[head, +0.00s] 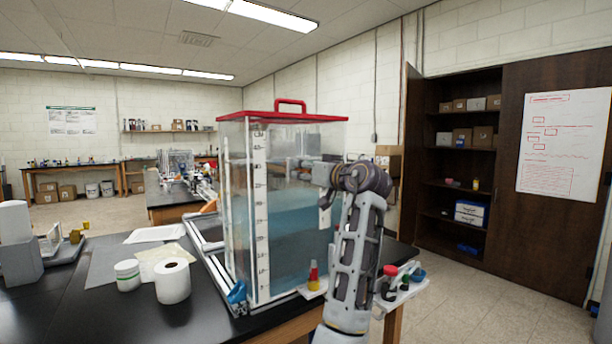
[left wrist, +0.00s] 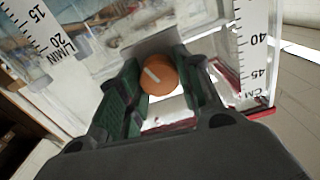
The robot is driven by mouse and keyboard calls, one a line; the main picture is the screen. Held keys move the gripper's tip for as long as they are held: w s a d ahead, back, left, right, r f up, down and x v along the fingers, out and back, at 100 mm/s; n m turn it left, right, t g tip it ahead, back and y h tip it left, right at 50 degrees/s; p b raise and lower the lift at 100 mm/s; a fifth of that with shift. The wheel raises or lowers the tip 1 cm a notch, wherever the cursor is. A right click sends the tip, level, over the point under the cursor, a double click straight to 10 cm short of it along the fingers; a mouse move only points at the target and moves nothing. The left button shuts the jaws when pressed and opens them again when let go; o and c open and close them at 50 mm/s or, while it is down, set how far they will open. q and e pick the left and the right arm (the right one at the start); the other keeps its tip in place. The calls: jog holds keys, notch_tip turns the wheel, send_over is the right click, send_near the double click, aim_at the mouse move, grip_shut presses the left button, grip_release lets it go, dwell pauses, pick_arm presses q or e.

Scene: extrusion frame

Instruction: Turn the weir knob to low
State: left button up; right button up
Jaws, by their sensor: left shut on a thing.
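The weir knob (left wrist: 158,78) is a round orange knob with a short white line across its face, tilted toward the upper left in the left wrist view. My left gripper (left wrist: 157,85) has its green-padded fingers on either side of the knob and is shut on it. In the head view my left gripper (head: 322,175) is at the right side of the clear tank (head: 232,210), and the knob is hidden there. Any low mark near the knob cannot be made out. My right gripper is not in view.
The tank has a red lid (head: 285,116) and holds bluish water. An L/MIN scale (left wrist: 45,30) and a cm scale (left wrist: 255,50) flank the knob. A white roll (head: 172,281) and small jar (head: 127,275) stand on the black bench. Small bottles (head: 390,280) sit near my forearm.

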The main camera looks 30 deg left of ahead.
pick_arm(q)
jog(key=n+b, duration=0.1)
jog(key=n, duration=0.2)
jog(key=n+b, duration=0.1)
jog(key=n, duration=0.3)
jog(key=n+b, duration=0.2)
jog(key=n, duration=0.1)
jog(key=shift+f, duration=0.35)
jog(key=shift+n+b, duration=0.55)
jog(key=shift+n, duration=1.55)
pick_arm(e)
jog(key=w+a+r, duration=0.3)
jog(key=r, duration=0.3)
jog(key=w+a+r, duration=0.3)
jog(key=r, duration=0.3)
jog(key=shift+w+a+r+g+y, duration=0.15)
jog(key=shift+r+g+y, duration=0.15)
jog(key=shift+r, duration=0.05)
pick_arm(q)
jog(key=shift+s, duration=0.1)
jog(key=o, duration=1)
jog(key=shift+r, duration=0.1)
jog(key=shift+c, duration=0.2)
jog(key=shift+o, duration=0.3)
jog(key=shift+r, duration=0.1)
jog(key=v, duration=1.2)
